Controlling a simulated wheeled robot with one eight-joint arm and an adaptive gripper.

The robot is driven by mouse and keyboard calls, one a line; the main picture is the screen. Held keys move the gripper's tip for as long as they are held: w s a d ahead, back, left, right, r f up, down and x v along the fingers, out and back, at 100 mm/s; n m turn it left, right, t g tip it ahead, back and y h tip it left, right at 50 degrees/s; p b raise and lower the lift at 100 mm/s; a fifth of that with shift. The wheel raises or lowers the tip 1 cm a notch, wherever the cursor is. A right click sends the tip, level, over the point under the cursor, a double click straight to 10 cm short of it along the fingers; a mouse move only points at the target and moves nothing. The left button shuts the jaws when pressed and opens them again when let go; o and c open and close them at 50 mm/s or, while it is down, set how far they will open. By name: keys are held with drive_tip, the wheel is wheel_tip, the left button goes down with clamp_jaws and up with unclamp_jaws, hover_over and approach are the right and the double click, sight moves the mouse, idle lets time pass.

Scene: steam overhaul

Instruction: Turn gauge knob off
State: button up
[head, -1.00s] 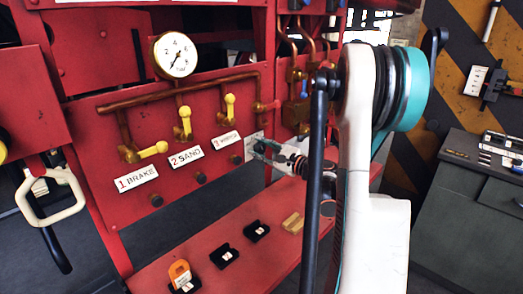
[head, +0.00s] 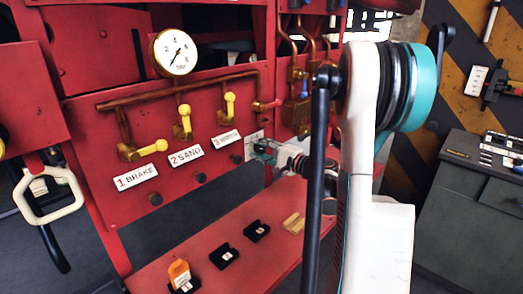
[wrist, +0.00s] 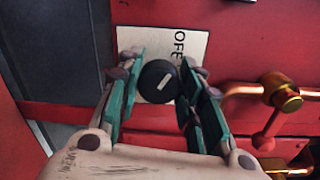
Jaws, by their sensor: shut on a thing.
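The gauge knob (wrist: 158,81) is a round black knob with a pale pointer bar, seen in the wrist view. It sits on a pale plate (wrist: 189,45) marked OFF, and its bar slants up to the right, roughly towards the lettering. My gripper (wrist: 160,92) has its green fingers on either side of the knob and is shut on it. In the head view my gripper (head: 262,150) is at the small plate at the red panel's right end, and it hides the knob. The round pressure gauge (head: 175,53) is above, with a dark needle.
Black holders (head: 224,256) and an orange item (head: 179,272) sit on the red shelf (head: 215,220) below. A copper pipe fitting (wrist: 280,90) is close to my right finger.

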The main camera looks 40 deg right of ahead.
idle(0.3)
drive_tip(key=o, duration=1.1)
drive_tip(key=shift+c, duration=0.2)
drive_tip(key=s+d, duration=0.1)
drive_tip(key=s, duration=1.1)
drive_tip(key=shift+d+r, duration=0.15)
drive_tip(key=shift+d, duration=0.05)
